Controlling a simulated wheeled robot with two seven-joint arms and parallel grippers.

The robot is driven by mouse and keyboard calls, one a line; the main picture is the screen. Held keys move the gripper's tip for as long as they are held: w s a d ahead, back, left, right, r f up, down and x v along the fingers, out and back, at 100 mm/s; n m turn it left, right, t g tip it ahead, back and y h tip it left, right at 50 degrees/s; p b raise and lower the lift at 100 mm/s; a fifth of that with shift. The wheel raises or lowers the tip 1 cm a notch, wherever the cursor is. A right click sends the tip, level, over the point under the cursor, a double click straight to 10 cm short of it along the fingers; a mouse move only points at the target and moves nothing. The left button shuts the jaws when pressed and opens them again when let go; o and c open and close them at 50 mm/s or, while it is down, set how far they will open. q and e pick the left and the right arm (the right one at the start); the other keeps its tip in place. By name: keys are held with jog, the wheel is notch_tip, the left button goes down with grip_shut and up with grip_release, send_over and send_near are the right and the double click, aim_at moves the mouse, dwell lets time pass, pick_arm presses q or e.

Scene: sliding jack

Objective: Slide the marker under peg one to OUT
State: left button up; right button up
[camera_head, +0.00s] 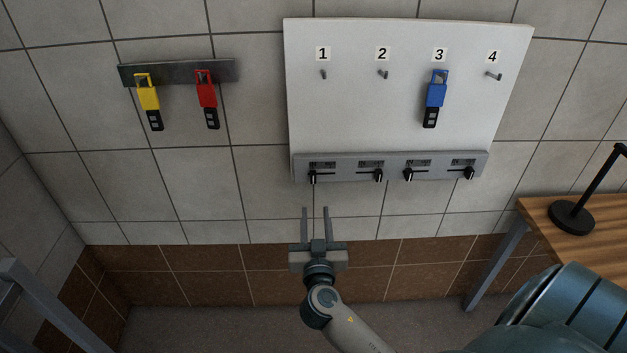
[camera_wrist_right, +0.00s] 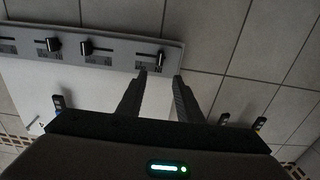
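The marker under peg one is a small black knob (camera_head: 312,177) at the left end of its slot on the grey strip (camera_head: 345,180). The peg-one label (camera_head: 322,54) and bare peg (camera_head: 323,75) are above it on the white board. My right gripper (camera_head: 317,209) is open and empty, below the strip and apart from the knob. In the right wrist view, which is turned over, the knob (camera_wrist_right: 160,57) shows just beyond the gap between the open fingertips (camera_wrist_right: 160,75). The slot's lettering is too small to read. My left gripper is not in view.
Other knobs sit under pegs two (camera_head: 379,175), three (camera_head: 408,174) and four (camera_head: 469,173). A blue padlock-like tag (camera_head: 436,96) hangs on peg three. Yellow (camera_head: 148,97) and red (camera_head: 207,94) ones hang on a dark rail (camera_head: 178,72). A wooden table (camera_head: 590,225) is at right.

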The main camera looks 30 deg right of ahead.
aim_at(314, 179)
jog(key=p+x, duration=0.4)
jog(key=x, duration=0.9)
jog(key=shift+d, duration=0.1)
jog(key=shift+c, duration=0.6)
grip_shut()
